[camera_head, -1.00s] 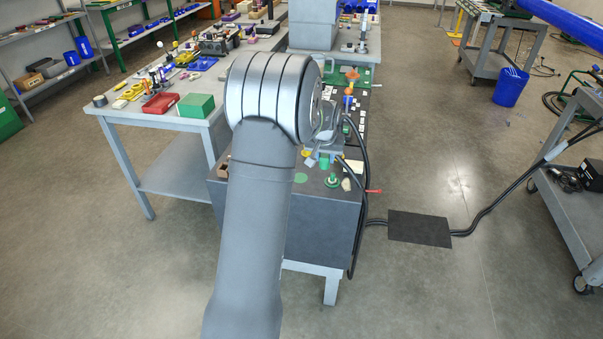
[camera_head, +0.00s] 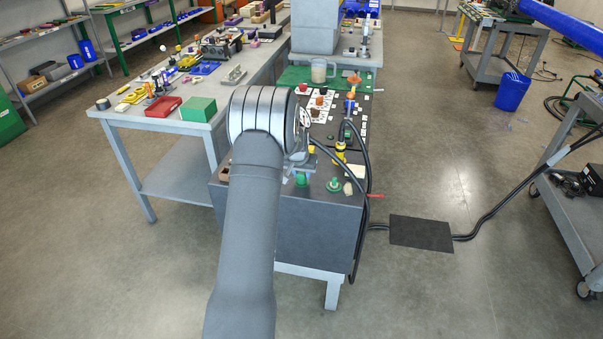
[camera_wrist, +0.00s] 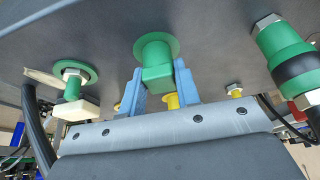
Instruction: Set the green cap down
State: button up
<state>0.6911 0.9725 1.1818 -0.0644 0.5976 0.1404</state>
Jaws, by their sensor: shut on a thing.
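The green cap (camera_wrist: 157,74) is between the two blue fingers of my gripper (camera_wrist: 158,84) in the wrist view. The fingers are shut on its sides. A flat round green patch (camera_wrist: 172,45) on the dark cart top lies right at the end of the cap. The cap looks to be at or very near the patch; contact is hard to tell. In the head view the green cap (camera_head: 301,179) shows at the cart's front part, below my wrist, and covers most of the patch. The fingers are small there and partly hidden by my arm.
Beside the cap stands another green round fitting (camera_head: 334,185), also in the wrist view (camera_wrist: 73,86). A green and black cylinder (camera_wrist: 289,60) and yellow pieces are close by. A yellow and black fitting (camera_head: 341,151) and black hoses stand to the right on the cart (camera_head: 320,210).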

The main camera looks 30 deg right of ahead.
jog(key=o, duration=0.9)
jog(key=shift+o, duration=0.2)
jog(key=shift+r, duration=0.5)
jog(key=v, duration=1.1)
jog(key=shift+f, duration=0.1)
